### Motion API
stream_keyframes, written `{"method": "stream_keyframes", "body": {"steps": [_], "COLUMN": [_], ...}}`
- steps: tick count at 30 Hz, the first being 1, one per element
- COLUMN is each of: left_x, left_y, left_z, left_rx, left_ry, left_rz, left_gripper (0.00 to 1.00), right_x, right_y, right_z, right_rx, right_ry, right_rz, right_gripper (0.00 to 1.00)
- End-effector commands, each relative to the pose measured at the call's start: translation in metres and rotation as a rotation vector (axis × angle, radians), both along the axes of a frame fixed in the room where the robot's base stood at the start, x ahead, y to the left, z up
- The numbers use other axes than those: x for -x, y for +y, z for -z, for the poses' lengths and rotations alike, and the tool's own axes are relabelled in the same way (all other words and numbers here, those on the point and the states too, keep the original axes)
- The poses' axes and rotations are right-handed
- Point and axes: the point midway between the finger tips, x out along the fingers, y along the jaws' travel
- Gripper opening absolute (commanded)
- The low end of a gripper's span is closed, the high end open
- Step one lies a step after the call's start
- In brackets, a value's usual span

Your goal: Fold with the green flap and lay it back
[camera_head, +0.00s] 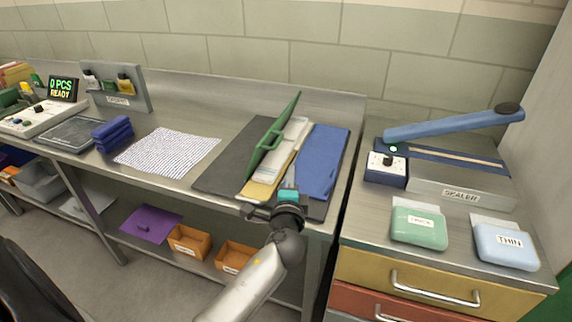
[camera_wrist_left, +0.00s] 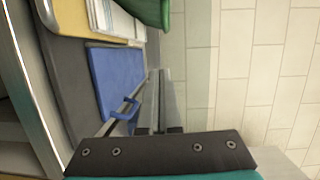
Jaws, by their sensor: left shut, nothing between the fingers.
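The green flap (camera_head: 272,138) stands tilted up steeply, with a green handle on its face. Part of it shows at the top of the left wrist view (camera_wrist_left: 150,10). My left gripper (camera_head: 289,180) is shut and empty, at the front of the mat, near the blue flap's front left edge. My right gripper is not in view.
A patterned white sheet (camera_head: 168,152) lies left of the mat. A blue-armed sealer (camera_head: 455,125) stands on the right counter behind green (camera_head: 420,228) and light blue (camera_head: 505,247) pouches. Dark blue pieces (camera_head: 113,133) and a display (camera_head: 62,89) are at the left.

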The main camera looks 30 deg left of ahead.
Motion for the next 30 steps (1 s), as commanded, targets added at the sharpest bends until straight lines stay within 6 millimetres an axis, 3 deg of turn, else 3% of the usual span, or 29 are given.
{"method": "stream_keyframes", "body": {"steps": [1, 4, 13, 30], "left_x": [0.001, 0.004, -0.001, -0.08], "left_y": [-0.004, -0.012, -0.015, 0.028], "left_z": [0.01, 0.011, 0.007, 0.004], "left_rx": [-0.048, -0.123, -0.189, -0.186], "left_ry": [-0.001, -0.002, -0.006, -0.006], "left_rz": [0.003, 0.004, 0.003, 0.003], "left_gripper": [0.0, 0.0, 0.0, 0.0], "right_x": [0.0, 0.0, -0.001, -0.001], "right_y": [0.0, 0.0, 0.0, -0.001], "right_z": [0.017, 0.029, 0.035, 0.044], "right_rx": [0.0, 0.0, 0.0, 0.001], "right_ry": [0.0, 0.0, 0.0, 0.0], "right_rz": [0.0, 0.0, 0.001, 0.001], "right_gripper": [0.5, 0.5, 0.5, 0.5]}}
